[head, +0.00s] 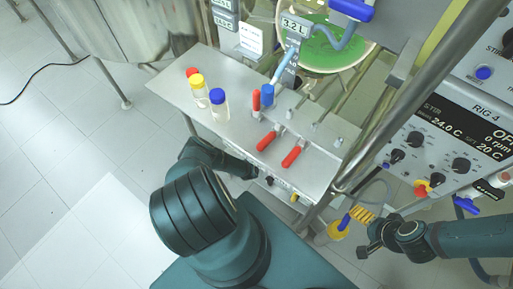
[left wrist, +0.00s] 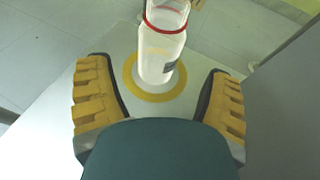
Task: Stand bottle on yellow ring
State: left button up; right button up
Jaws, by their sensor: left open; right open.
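In the left wrist view, a clear bottle (left wrist: 163,52) with a red collar stands on a pale surface. Its base is inside the yellow ring (left wrist: 133,88), and its top is cut off by the picture edge. My left gripper (left wrist: 158,72) is open, its yellow ribbed fingers apart on either side of the bottle and not touching it. In the head view the left gripper is hidden behind my arm, and I cannot make out this bottle or ring. My right gripper (head: 363,232) is open and empty at lower right, beside the bench.
The steel bench (head: 175,95) carries bottles with red (head: 191,72), yellow (head: 197,81) and blue (head: 218,97) caps, plus red-handled valves (head: 293,156). A glass reactor (head: 320,50) with green liquid stands behind. The control panel (head: 440,140) is at right. Open floor lies left.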

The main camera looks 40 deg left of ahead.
pick_arm(q)
jog(key=p+v, duration=0.1)
jog(key=v, duration=0.5)
dwell(0.5)
